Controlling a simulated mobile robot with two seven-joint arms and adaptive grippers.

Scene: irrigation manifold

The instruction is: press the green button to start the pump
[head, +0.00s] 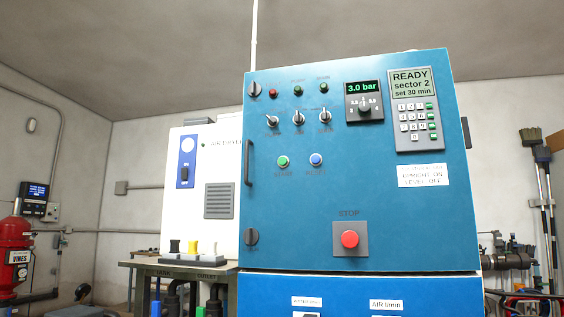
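The green button (283,161) is on the front of a blue control cabinet (290,215), left of centre on the panel. The label under it is too blurred to read surely. A blue button (316,160) sits close to its right. The display (410,83) on the keypad unit reads "READY sector 2 set 30 min". A smaller display (363,87) reads "3.0 bar". Neither of my grippers shows in the head view, and nothing covers the green button.
A red STOP button (350,239) sits low on the panel. Several toggle switches (298,124) are above the green button. A black handle (248,163) is at the cabinet's left edge. A white cabinet (218,165) and a bench (170,268) stand to the left.

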